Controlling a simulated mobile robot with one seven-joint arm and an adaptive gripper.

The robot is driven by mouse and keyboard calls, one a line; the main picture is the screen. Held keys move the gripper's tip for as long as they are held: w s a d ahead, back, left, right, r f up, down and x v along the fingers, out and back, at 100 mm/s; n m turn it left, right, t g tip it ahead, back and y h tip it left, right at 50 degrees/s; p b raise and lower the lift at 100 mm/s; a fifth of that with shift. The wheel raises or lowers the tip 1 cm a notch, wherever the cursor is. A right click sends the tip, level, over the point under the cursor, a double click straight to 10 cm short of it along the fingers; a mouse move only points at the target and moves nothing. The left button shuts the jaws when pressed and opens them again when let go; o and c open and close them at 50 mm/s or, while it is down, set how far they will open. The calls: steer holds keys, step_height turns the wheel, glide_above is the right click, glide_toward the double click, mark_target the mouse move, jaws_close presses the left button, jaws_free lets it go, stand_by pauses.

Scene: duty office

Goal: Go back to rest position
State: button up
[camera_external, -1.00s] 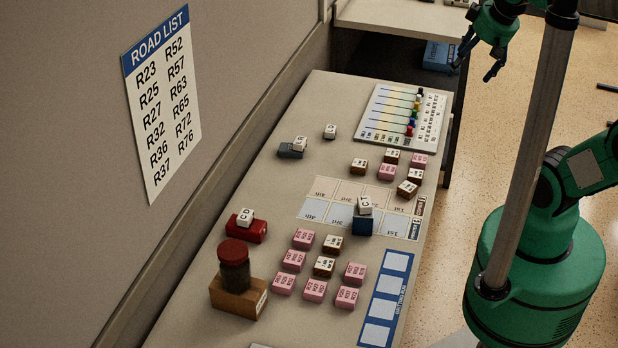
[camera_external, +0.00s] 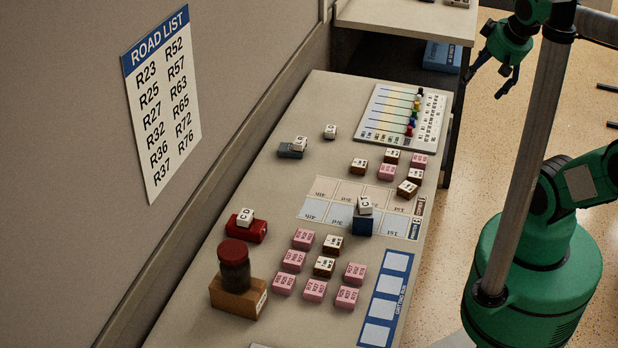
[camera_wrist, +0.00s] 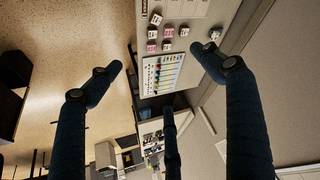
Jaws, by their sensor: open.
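My gripper (camera_external: 490,79) is open and empty in the external view, held in the air beyond the far right corner of the desk. In the wrist view my gripper (camera_wrist: 160,95) shows its dark fingers spread wide, with nothing between them. The desk (camera_external: 270,190) stands below and to the left of it. No block or other object touches my gripper.
Another table (camera_external: 405,22) stands behind. Open floor (camera_external: 550,110) lies right.

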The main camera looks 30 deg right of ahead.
steer(key=shift+f+b, duration=0.8)
steer(key=shift+f, duration=0.4)
stand_by(0.4)
